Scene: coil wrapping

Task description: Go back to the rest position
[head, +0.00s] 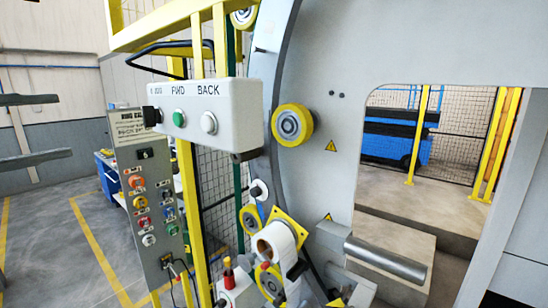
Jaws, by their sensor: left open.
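My left gripper (64,126) reaches in from the left edge of the head view. Its two dark fingers are spread apart, one above the other, with nothing between them. It is left of the grey control panel (150,205) and apart from it in the picture. My right gripper is not in view.
A white button box (207,112) marked FWD and BACK hangs from a yellow frame. The large grey ring machine (330,60) fills the centre and right, with yellow-rimmed rollers (292,125) and a white tape roll (272,243). Open floor (45,235) lies at left.

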